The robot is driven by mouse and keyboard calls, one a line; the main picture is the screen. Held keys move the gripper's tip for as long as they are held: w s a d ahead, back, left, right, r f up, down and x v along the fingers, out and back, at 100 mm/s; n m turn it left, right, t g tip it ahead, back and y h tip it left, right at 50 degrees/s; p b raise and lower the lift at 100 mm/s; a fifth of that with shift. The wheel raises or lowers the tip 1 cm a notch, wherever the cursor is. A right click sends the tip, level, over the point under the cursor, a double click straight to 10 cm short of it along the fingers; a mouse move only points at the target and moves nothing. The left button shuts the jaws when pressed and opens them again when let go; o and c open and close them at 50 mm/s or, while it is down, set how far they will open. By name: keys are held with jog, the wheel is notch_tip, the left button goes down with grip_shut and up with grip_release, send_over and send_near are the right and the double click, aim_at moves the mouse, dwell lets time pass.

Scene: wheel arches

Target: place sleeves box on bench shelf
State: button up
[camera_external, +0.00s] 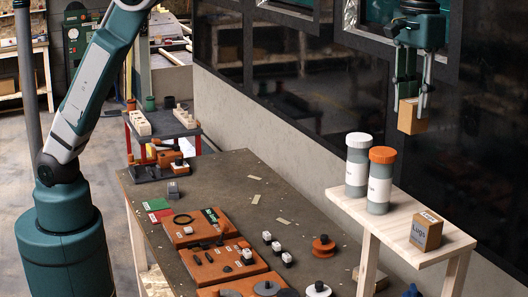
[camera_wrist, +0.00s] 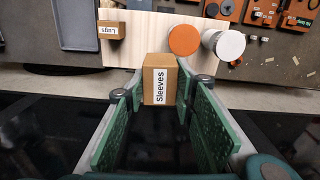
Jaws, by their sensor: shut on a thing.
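The sleeves box (camera_external: 412,116), a small tan carton, is held between the fingers of my gripper (camera_external: 410,98), above the bench shelf. In the wrist view the box (camera_wrist: 171,82) shows its white "Sleeves" label, with my gripper's green fingers (camera_wrist: 160,95) on both sides of it. The bench shelf (camera_external: 392,208) is a pale wooden board on legs. It lies below the held box, with a clear gap in the external view. The wrist view shows part of the shelf (camera_wrist: 150,28) beyond the box.
On the shelf stand a white-capped jar (camera_external: 357,165), an orange-capped jar (camera_external: 380,180) and a "Lugs" box (camera_external: 426,232). Bare shelf shows between the orange-capped jar and that box. A dark glossy wall (camera_external: 300,100) runs behind. The workbench (camera_external: 220,185) holds orange trays and small parts.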

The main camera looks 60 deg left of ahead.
jog(key=s+d, duration=0.4)
jog(key=d, duration=0.1)
send_over(400, 227)
notch_tip(400, 227, down, 10)
jog(key=shift+d+f+m, duration=0.1)
jog(key=shift+f+m, duration=0.3)
jog(key=shift+f, duration=0.15)
jog(key=shift+f+p, duration=0.7)
jog(key=shift+f, duration=2.2)
jog(key=shift+f, duration=0.15)
jog(key=shift+f+p, duration=0.4)
jog(key=shift+f, duration=1.55)
jog(key=shift+f, duration=0.1)
